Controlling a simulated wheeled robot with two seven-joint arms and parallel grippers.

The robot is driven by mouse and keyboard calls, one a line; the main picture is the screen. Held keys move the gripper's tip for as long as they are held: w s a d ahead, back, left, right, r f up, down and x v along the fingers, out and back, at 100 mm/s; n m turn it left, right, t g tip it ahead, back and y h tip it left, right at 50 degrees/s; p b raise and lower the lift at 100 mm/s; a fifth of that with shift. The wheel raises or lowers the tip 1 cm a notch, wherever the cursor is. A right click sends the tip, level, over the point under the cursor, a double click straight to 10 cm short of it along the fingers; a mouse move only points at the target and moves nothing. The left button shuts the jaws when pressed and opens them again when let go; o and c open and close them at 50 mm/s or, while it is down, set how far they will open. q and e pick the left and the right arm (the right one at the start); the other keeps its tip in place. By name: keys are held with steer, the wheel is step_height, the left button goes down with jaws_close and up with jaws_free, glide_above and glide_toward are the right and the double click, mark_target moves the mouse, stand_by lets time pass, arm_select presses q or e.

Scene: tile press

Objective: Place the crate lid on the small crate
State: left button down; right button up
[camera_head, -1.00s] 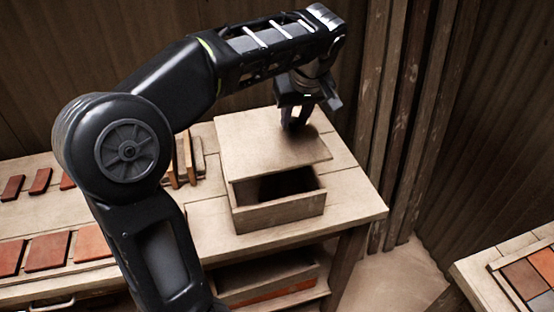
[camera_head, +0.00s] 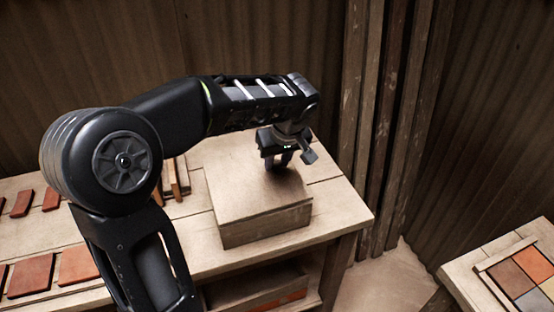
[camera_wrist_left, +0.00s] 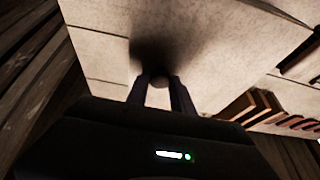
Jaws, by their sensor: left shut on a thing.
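The crate lid (camera_head: 240,190) is a flat pale wooden board lying over the top of the small crate (camera_head: 268,225), covering its opening in the head view. The crate's front wall shows below the lid's front edge. My left gripper (camera_head: 280,166) is above the far right part of the lid, pointing down, shut on the lid's small round knob. The knob (camera_wrist_left: 160,81) shows between the two fingers in the left wrist view, with the lid surface (camera_wrist_left: 230,50) beyond. Whether the lid is fully seated on every side is hard to tell. My right gripper is not in view.
The crate stands on a wooden bench (camera_head: 335,205) near its right end. Red tiles (camera_head: 32,275) lie at the left, and upright wooden pieces (camera_head: 172,180) stand behind the crate's left side. A tile tray (camera_head: 490,285) is at lower right. Wooden posts (camera_head: 375,120) rise behind the bench.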

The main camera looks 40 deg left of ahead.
arm_select(q)
steer(key=c, duration=1.1)
jaws_free()
steer(key=v, duration=1.2)
steer(key=shift+f, duration=0.1)
